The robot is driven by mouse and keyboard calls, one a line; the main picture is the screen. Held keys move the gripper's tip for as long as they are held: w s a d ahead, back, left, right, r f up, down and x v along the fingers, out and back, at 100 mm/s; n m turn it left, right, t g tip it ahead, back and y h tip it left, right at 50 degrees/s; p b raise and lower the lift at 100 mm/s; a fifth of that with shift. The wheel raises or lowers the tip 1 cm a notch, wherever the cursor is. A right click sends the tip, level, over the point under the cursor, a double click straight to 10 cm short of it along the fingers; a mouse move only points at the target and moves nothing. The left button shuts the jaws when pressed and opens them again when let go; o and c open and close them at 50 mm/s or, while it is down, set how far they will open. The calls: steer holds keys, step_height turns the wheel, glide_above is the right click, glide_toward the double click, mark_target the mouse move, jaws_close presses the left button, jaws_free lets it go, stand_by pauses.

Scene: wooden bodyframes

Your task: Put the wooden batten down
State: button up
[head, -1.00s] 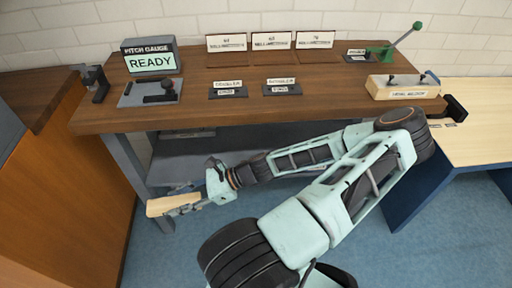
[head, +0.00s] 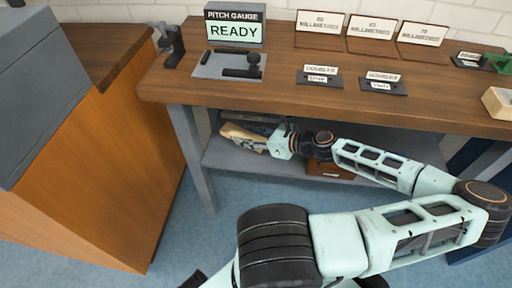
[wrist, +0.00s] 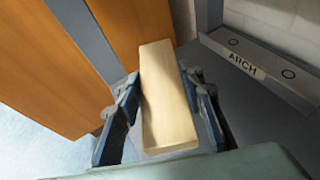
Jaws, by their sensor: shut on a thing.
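The wooden batten (wrist: 166,95) is a pale, straight-sided block, held lengthwise between my fingers in the wrist view. In the head view the batten (head: 243,136) shows under the bench top, over or at the lower shelf at its left end. My gripper (wrist: 160,125) is shut on it; in the head view the gripper (head: 272,144) is beside the left bench leg. I cannot tell whether the batten touches the shelf.
The grey lower shelf (head: 228,160) carries a brown item (head: 330,169). A grey plate marked ARCH (wrist: 258,70) lies right of the batten. The bench top (head: 300,95) is above, holding a pitch gauge reading READY (head: 234,28). An orange-brown cabinet (head: 130,150) stands at left.

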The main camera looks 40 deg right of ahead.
mark_target(248, 152)
steer(key=shift+f+b, duration=1.15)
steer(key=shift+f, duration=1.95)
steer(key=o, duration=1.3)
steer(key=p+v, duration=0.3)
steer(key=v, duration=0.9)
steer(key=shift+p, duration=0.4)
steer(key=shift+a, duration=0.1)
